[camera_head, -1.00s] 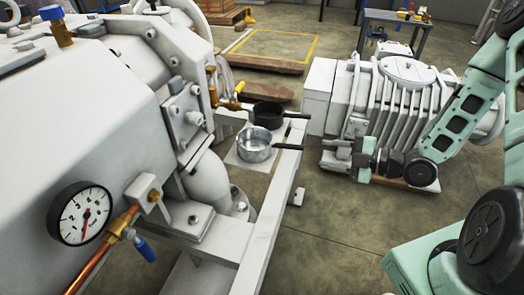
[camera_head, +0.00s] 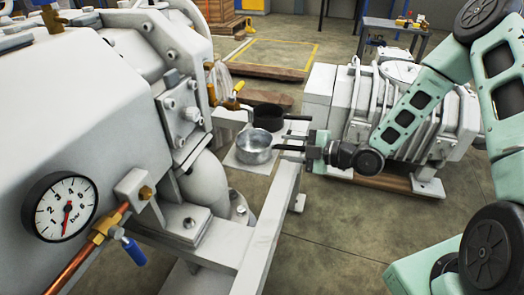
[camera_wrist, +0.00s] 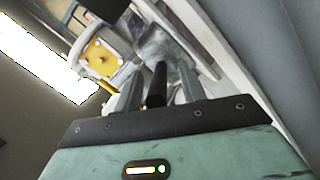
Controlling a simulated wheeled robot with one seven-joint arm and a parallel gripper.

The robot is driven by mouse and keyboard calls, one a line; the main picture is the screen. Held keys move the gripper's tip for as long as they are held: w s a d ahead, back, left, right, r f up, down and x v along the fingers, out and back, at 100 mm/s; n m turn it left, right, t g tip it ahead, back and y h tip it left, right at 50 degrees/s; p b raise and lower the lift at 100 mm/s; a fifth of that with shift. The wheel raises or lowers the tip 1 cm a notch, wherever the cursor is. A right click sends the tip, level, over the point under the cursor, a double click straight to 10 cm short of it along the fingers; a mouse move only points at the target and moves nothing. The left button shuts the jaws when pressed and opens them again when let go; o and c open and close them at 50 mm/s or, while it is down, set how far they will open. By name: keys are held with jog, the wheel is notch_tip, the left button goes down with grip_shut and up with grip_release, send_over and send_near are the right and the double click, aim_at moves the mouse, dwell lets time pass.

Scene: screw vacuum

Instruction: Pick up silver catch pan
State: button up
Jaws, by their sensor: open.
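The silver catch pan (camera_head: 254,148) sits on a light pad on the pump's pale frame in the head view, with its dark handle pointing right toward my gripper. My gripper (camera_head: 288,149) is open, and its fingertips are just right of the pan at handle height. In the wrist view the black handle (camera_wrist: 156,88) lies between the two open fingers of my gripper (camera_wrist: 160,76). Part of the silver pan (camera_wrist: 152,44) shows just beyond them. I cannot tell whether either finger touches the handle.
A black pan (camera_head: 268,117) stands just behind the silver one, its handle also pointing right. The large white pump (camera_head: 90,110) fills the left side, and a ribbed machine (camera_head: 410,120) stands behind my arm.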

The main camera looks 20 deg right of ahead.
grip_shut()
jog(key=shift+r, duration=0.1)
